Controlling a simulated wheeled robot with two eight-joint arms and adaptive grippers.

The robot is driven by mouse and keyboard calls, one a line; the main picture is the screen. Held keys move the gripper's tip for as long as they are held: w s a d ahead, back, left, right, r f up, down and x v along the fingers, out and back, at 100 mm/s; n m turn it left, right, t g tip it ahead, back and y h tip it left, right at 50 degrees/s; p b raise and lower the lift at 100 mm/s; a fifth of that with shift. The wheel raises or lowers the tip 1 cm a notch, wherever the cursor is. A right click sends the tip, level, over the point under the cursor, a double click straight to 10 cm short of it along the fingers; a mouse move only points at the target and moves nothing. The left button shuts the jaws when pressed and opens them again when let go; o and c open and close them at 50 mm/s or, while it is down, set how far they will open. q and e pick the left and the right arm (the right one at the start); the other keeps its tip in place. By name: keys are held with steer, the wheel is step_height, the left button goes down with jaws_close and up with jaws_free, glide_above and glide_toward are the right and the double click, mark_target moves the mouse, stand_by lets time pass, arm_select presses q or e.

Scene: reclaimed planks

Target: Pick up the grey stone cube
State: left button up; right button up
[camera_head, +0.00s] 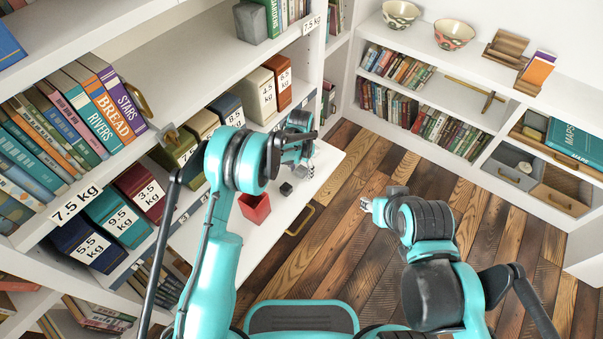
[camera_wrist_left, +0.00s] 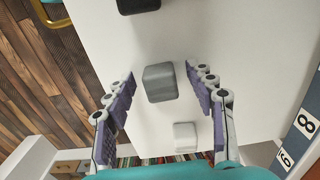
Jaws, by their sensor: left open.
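The grey stone cube (camera_wrist_left: 161,83) sits on a white board, between the two spread fingers of my left gripper (camera_wrist_left: 159,72) in the left wrist view. Bare board shows on both sides of it, so the fingers do not touch it. In the head view the grey cube (camera_head: 300,171) is small and partly hidden by my left gripper (camera_head: 305,160), which is open and empty. My right gripper (camera_head: 371,205) is over the wooden floor, away from the cubes; its jaws are too small to judge.
A black cube (camera_wrist_left: 138,5) and a pale cube (camera_wrist_left: 185,137) lie on either side of the grey one. A red open box (camera_head: 255,207) stands on the same white board (camera_head: 328,158). Shelves with books and boxes rise at the left. Open floor (camera_head: 345,255) lies to the right.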

arm_select(q)
jaws_close()
steer(key=shift+r, duration=0.1)
